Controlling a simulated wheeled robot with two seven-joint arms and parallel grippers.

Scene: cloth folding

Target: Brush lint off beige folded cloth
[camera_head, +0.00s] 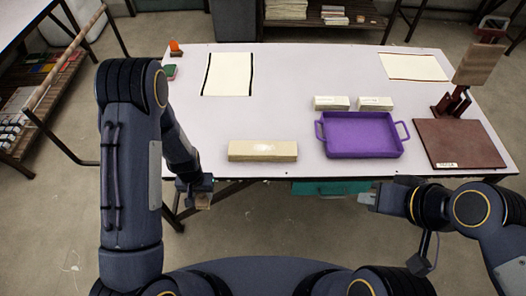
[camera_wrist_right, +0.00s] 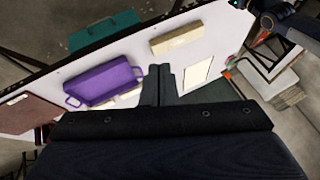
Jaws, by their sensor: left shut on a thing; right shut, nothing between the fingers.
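The beige folded cloth (camera_head: 270,156) lies as a flat block near the front edge of the table. It also shows in the right wrist view (camera_wrist_right: 176,38). A paler patch is on its top; single bits of lint are too small to tell. My left gripper (camera_head: 204,193) is in front of the table edge, left of and nearer than the cloth, shut on a small brown thing (camera_head: 203,202), perhaps the brush. My right gripper (camera_head: 369,199) is in front of the table below the purple tray, shut and empty; its fingers also show in the right wrist view (camera_wrist_right: 165,82).
A purple tray (camera_head: 361,154) with handles stands right of the cloth, two pale folded blocks (camera_head: 331,103) behind it. A dark red board (camera_head: 458,144) and a stand (camera_head: 455,101) are at the right. A black-edged white sheet (camera_head: 229,75) lies at the back left. The table middle is clear.

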